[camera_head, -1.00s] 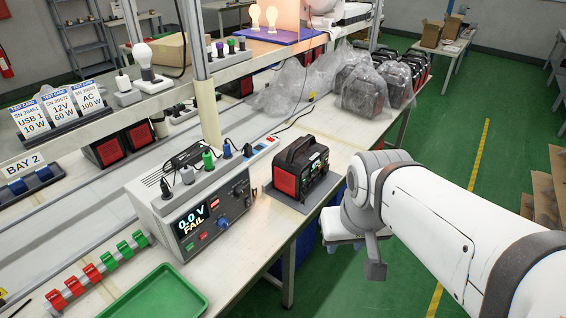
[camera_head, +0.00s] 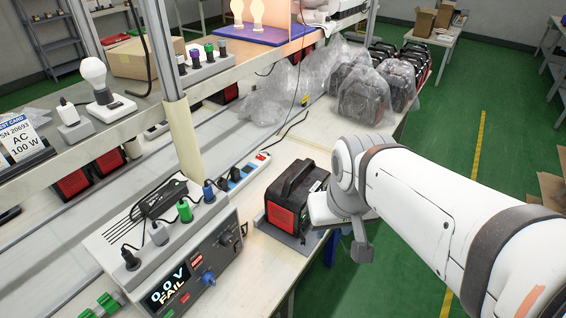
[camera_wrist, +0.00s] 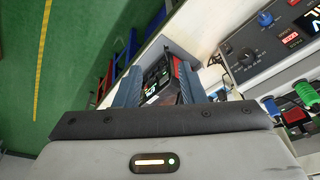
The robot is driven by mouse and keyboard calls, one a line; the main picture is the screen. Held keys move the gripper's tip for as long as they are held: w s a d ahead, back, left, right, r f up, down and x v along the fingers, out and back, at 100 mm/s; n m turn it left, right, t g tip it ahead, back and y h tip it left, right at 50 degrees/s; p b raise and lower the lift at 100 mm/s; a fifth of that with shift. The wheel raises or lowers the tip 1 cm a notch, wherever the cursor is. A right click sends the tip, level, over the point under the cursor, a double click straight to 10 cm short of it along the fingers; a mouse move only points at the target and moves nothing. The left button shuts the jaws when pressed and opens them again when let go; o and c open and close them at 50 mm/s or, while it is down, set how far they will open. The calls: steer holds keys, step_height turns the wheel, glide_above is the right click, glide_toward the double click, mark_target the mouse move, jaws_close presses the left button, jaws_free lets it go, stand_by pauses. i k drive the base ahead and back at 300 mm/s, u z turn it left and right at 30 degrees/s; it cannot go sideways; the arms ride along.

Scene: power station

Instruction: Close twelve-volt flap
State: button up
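The black and red power station (camera_head: 283,218) stands on a grey plate on the bench. In the head view its right side is partly hidden by my arm. In the wrist view its dark front panel (camera_wrist: 159,79) shows beyond and between my fingers. The twelve-volt flap is too small and too hidden to make out. My gripper (camera_wrist: 158,70) has two blue-grey fingers standing apart, with nothing seen clamped between them. It faces the power station's panel; I cannot tell whether it touches. In the head view my arm's wrist is right beside the power station.
A tester (camera_head: 170,255) showing "0.0 V FAIL" stands left of the power station. A power strip (camera_head: 243,172) and cables lie behind it. Bagged units (camera_head: 362,95) sit farther back on the bench. Green floor (camera_head: 440,160) is free to the right.

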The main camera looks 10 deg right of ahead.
mark_target(285, 200)
steer(key=z, duration=0.1)
steer(key=i, duration=0.25)
steer(key=z, duration=0.8)
steer(key=k, duration=0.65)
